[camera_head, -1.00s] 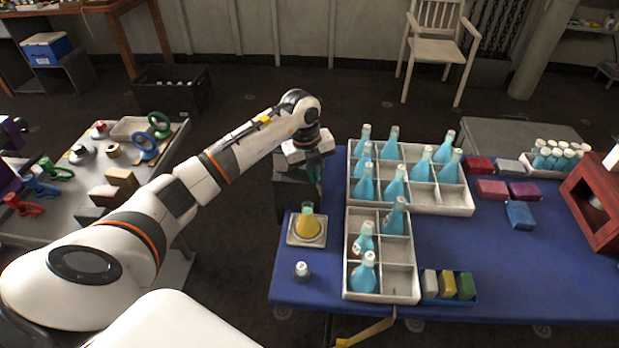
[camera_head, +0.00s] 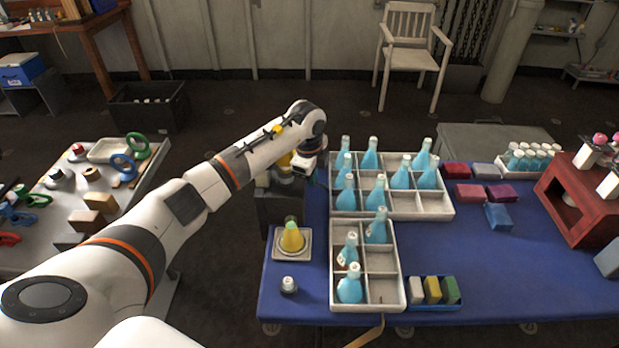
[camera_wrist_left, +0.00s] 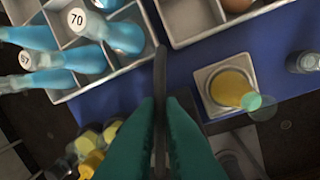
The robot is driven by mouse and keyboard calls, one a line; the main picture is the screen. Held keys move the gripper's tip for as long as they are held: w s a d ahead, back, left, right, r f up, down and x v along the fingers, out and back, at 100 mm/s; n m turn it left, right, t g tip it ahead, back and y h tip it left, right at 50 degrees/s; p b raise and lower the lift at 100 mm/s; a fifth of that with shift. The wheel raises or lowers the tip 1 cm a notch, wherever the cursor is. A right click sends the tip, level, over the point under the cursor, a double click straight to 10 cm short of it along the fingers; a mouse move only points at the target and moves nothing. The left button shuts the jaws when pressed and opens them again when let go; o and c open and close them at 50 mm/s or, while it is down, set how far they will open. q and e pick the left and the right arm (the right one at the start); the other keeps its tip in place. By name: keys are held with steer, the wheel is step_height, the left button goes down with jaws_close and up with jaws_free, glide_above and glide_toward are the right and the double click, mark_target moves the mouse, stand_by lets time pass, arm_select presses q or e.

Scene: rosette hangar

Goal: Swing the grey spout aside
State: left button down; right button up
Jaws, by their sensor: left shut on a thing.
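In the left wrist view the green fingers of my left gripper (camera_wrist_left: 160,135) are closed on a narrow dark grey bar, the grey spout (camera_wrist_left: 160,75). The spout runs away from between the fingertips, beside a tray of blue flasks. In the head view my left gripper (camera_head: 308,170) is at the far left corner of the blue table, and its fingers and the spout are mostly hidden by the wrist. My right gripper is in neither current view.
A yellow flask (camera_head: 291,238) on a square pad and a small white-capped jar (camera_head: 289,285) stand near the table's left edge. The divided tray (camera_head: 436,206) holds several blue flasks close to my gripper. A dark box (camera_head: 280,208) stands below my wrist.

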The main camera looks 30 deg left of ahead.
arm_select(q)
steer(key=shift+w, duration=0.15)
stand_by(0.4)
steer(key=c, duration=1.5)
jaws_free()
steer(key=shift+c, duration=0.2)
step_height(320, 180, up, 12)
steer(key=s+b, duration=0.2)
steer(key=shift+d, duration=0.1)
